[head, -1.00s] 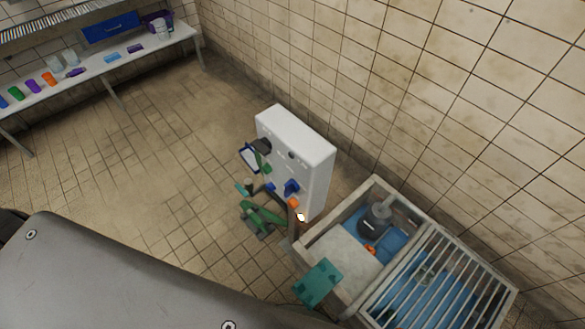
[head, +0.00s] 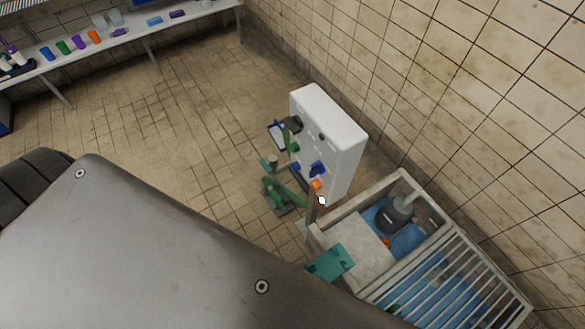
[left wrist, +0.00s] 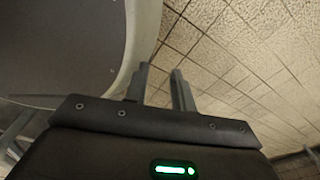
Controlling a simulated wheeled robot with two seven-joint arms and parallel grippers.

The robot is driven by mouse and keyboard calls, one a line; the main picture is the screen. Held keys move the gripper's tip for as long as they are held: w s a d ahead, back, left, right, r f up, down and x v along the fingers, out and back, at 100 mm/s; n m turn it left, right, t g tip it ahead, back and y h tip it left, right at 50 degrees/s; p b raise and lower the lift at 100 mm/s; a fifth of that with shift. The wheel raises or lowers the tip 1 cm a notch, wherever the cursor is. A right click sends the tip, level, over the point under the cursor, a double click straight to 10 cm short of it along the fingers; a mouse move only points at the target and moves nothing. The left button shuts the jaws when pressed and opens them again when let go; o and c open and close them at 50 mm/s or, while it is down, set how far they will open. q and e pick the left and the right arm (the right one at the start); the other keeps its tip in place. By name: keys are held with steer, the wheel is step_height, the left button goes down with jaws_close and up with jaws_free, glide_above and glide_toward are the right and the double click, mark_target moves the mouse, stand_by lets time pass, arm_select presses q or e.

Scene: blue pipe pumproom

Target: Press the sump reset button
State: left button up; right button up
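A white control box (head: 342,142) stands on the floor right of centre in the head view. Its front carries blue knobs (head: 317,168), a dark round part (head: 321,136) and an orange part (head: 316,184) low down. I cannot read any label, so I cannot tell which part is the sump reset button. My left gripper (left wrist: 160,68) shows in the left wrist view with its two fingers apart and nothing between them, over tiled floor. It is not near the box in any view. My right gripper is not in view.
A sump pit with a pale rim (head: 330,234), a dark pump (head: 393,218) and a slatted grate (head: 450,280) lies right of the box. Green pipework (head: 281,195) stands before the box. A bench (head: 140,33) runs along the back left.

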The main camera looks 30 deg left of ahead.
arm_select(q)
jaws_close()
stand_by(1.4)
